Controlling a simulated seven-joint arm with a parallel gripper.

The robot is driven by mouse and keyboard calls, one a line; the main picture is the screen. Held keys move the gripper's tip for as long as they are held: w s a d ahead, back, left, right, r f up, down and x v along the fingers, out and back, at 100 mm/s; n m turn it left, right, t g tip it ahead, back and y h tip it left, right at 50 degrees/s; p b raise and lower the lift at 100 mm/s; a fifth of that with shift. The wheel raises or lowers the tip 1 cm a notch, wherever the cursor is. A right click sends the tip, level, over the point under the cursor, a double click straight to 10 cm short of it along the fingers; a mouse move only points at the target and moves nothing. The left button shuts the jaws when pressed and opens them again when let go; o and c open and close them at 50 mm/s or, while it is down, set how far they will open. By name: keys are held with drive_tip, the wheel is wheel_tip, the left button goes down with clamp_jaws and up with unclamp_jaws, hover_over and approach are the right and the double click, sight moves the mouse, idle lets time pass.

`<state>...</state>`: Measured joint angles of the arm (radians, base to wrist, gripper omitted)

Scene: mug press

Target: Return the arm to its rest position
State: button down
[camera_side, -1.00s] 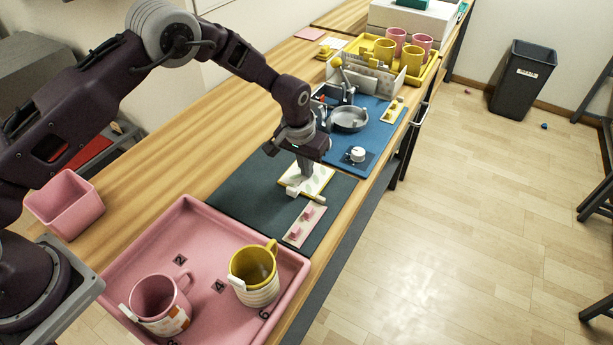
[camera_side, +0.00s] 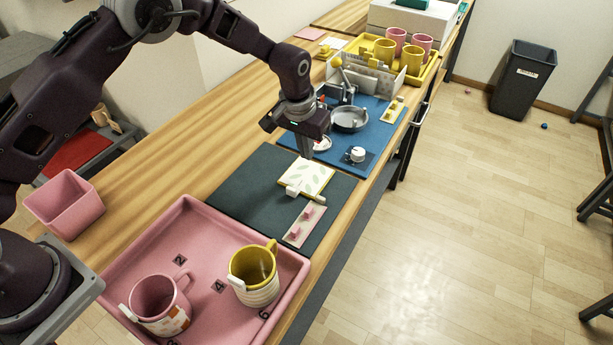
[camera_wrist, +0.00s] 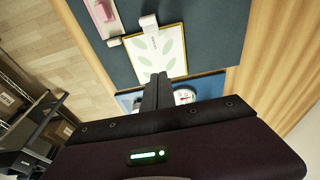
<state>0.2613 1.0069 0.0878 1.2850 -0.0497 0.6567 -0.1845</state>
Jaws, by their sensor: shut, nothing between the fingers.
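My gripper (camera_side: 307,154) is shut and empty. It hangs just above the far end of the dark mat (camera_side: 240,190), apart from the things below it. In the wrist view the shut fingers (camera_wrist: 157,82) point down between the dark mat and the blue mat. A pale board with a leaf pattern (camera_side: 307,177) lies on the dark mat below and in front of the gripper, with a small white block at its near edge. It also shows in the wrist view (camera_wrist: 158,50).
A pink tray (camera_side: 195,215) holds a pink mug (camera_side: 155,300) and a yellow mug (camera_side: 252,268). A pink bin (camera_side: 65,205) stands to its left. A blue mat (camera_side: 340,155) with a round grey press (camera_side: 349,119) lies behind the gripper. The wooden bench left of the dark mat is clear.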

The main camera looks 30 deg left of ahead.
drive_tip(key=s+a+r+t, duration=0.1)
drive_tip(key=s+a+r, duration=0.1)
drive_tip(key=s+r, duration=0.45)
drive_tip(key=s+a+r, duration=0.3)
drive_tip(key=r, duration=0.7)
drive_tip(key=s+a+r+t, duration=0.1)
drive_tip(key=s+a+r, duration=0.1)
drive_tip(key=s+r, duration=0.45)
drive_tip(key=s+a+r, duration=0.1)
drive_tip(key=s+a, duration=0.1)
drive_tip(key=s, duration=0.9)
drive_tip(key=s+a+r+t, duration=0.1)
drive_tip(key=s, duration=1)
drive_tip(key=shift+a+r, duration=0.25)
drive_tip(key=shift+a, duration=0.1)
